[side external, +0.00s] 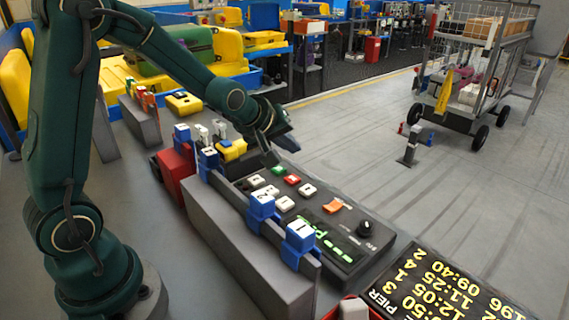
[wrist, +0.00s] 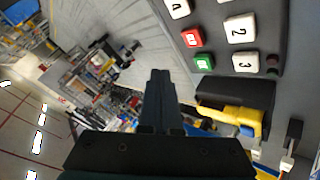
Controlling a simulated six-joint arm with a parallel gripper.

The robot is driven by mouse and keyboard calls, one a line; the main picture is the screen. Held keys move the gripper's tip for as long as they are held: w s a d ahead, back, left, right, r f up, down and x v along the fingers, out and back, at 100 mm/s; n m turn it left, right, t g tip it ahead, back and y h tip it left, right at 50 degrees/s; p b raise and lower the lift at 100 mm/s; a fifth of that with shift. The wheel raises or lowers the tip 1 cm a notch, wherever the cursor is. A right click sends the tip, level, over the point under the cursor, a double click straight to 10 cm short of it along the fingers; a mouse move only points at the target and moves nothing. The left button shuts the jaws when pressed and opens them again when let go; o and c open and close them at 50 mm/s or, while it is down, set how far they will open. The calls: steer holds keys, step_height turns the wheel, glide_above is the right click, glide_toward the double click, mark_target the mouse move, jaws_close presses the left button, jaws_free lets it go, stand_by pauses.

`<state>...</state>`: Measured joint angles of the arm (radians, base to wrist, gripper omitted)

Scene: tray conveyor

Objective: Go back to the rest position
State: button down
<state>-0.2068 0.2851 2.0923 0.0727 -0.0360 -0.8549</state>
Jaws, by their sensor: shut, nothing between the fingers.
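My gripper (side external: 272,158) is shut and empty. In the side external view its tips hang just by the far end of the dark control panel (side external: 375,232), close to the green button (side external: 278,170); I cannot tell whether they touch the panel. In the wrist view the closed fingers (wrist: 160,75) point away from me, with the panel's numbered white keys (wrist: 240,28), red button (wrist: 192,37) and green button (wrist: 202,62) to their right.
A grey rail (side external: 235,250) with blue number blocks (side external: 300,236) runs along the panel's near side. A yellow and black device (side external: 232,149) stands beyond the panel. A lettered board (side external: 440,285) lies at the front right. Open floor lies to the right, with a wire cart (side external: 470,75).

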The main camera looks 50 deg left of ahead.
steer(key=shift+w+d+r, duration=0.1)
steer(key=shift+d+r, duration=0.05)
steer(key=shift+r, duration=0.15)
steer(key=s+d+r+m+t, duration=0.25)
steer(key=s+d+r, duration=0.3)
steer(key=r, duration=0.45)
steer(key=s+d+f+m+g+h, duration=0.1)
steer(key=s+f+m+g, duration=0.2)
steer(key=s, duration=0.6)
steer(key=s+d+f+m+g+h, duration=0.1)
steer(key=s+f+m+g, duration=0.2)
steer(key=s+m, duration=0.3)
steer(key=s, duration=0.2)
steer(key=shift+s+d, duration=0.15)
steer(key=shift+s, duration=0.25)
steer(key=shift+f, duration=0.1)
